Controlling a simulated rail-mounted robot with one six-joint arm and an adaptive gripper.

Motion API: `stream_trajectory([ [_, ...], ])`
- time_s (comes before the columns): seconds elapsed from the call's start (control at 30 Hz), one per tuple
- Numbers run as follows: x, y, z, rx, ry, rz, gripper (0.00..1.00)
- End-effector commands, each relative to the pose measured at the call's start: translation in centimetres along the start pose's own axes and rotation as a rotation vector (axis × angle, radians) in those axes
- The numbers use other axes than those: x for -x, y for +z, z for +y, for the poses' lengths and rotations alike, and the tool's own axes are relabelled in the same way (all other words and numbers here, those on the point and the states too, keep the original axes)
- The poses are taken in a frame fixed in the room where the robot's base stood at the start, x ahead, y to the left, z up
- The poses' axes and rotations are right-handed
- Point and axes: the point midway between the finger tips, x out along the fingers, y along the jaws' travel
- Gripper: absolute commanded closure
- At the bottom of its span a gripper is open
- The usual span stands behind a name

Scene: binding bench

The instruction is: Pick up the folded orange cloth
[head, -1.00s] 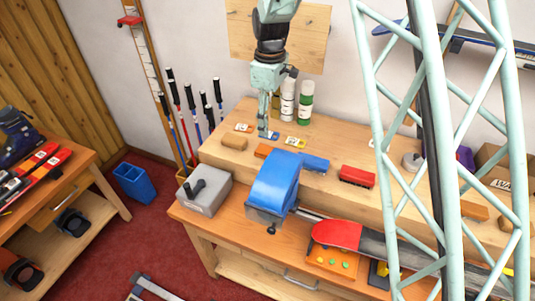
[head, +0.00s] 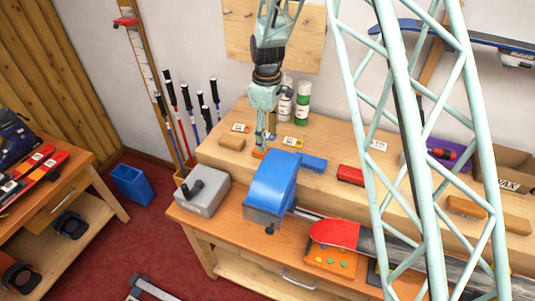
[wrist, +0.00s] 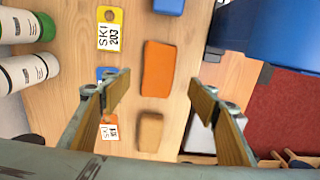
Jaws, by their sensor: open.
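The folded orange cloth (wrist: 158,68) lies flat on the wooden bench top, a small rounded rectangle. In the wrist view it sits centred between the lines of my two fingers, beyond their tips. My gripper (wrist: 160,92) is open and empty, its tan-padded fingers to either side. In the head view my gripper (head: 265,143) points down just above the orange cloth (head: 258,153) and hides part of it. I cannot tell the exact height left between them.
A brown block (wrist: 150,131) and a blue block (wrist: 169,5) lie on either side of the cloth. Ski tags (wrist: 109,28) lie beside it. Bottles (head: 303,100) stand behind. A blue-covered machine (head: 273,185) stands in front, below the raised shelf.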

Motion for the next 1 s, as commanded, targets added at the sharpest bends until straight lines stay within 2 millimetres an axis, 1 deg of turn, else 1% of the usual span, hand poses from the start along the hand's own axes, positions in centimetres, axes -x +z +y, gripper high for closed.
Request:
stream_trajectory([
  [0.1, -1.0, 0.1, -0.1, 0.0, -0.002, -0.001, 0.45],
  [0.2, -1.4, 0.0, 0.0, 0.0, -0.001, -0.001, 0.45],
  [0.6, -1.6, 0.0, 0.0, 0.0, 0.0, 0.0, 0.45],
  [0.77, -2.0, 0.0, 0.0, 0.0, -0.001, 0.0, 0.45],
  [1.0, -3.9, 0.1, 0.2, 0.0, -0.002, -0.002, 0.45],
])
